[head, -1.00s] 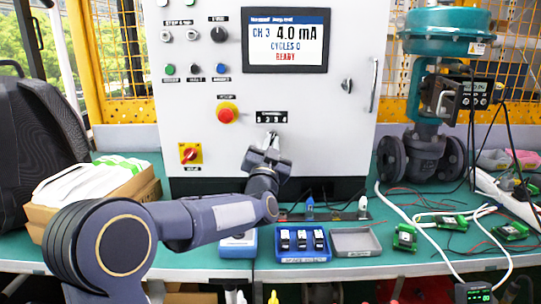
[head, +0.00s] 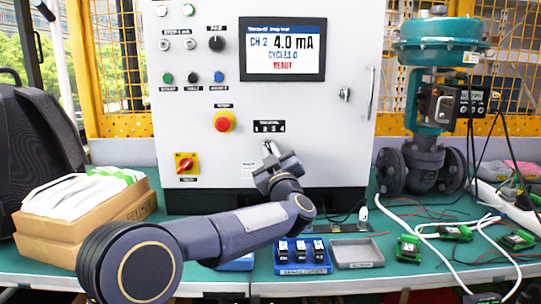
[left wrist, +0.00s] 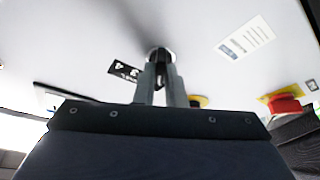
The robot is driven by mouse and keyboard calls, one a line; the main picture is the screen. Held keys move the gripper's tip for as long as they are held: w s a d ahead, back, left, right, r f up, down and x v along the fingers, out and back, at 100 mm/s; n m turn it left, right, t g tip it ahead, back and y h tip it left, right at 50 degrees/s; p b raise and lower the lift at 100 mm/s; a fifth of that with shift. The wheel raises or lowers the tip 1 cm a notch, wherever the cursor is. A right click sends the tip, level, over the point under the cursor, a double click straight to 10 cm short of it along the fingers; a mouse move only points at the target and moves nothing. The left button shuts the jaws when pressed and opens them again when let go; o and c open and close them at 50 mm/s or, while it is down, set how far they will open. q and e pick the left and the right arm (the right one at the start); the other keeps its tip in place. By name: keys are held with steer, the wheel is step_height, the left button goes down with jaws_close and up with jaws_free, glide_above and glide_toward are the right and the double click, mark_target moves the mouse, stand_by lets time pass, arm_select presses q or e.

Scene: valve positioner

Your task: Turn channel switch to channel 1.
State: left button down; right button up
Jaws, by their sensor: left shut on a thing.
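The channel switch sits on the front of the white cabinet (head: 330,140), just below its black label (head: 269,127) numbered 1 to 4. My left gripper (head: 269,150) is at the switch and mostly hides it in the head view. In the left wrist view, its two fingers are closed on the dark knob of the channel switch (left wrist: 158,56) against the panel. The display (head: 284,48) reads CH 2, 4.0 mA, CYCLES 0, READY. My right gripper is not in view.
A red emergency button (head: 224,122) and a red-yellow rotary switch (head: 186,164) are on the panel to the left. Blue tray (head: 302,268), grey tray (head: 357,252) and green boards (head: 408,248) lie on the table. The teal valve (head: 438,60) stands right.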

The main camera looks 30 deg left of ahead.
arm_select(q)
steer(key=shift+n+g+y, duration=0.5)
steer(key=shift+n+g, duration=0.4)
steer(key=shift+n, duration=1.1)
steer(key=c, duration=1.5)
jaws_free()
steer(key=v, duration=0.7)
steer(key=shift+s+d+p, duration=0.2)
steer(key=shift+d+p, duration=0.1)
steer(key=shift+d, duration=0.05)
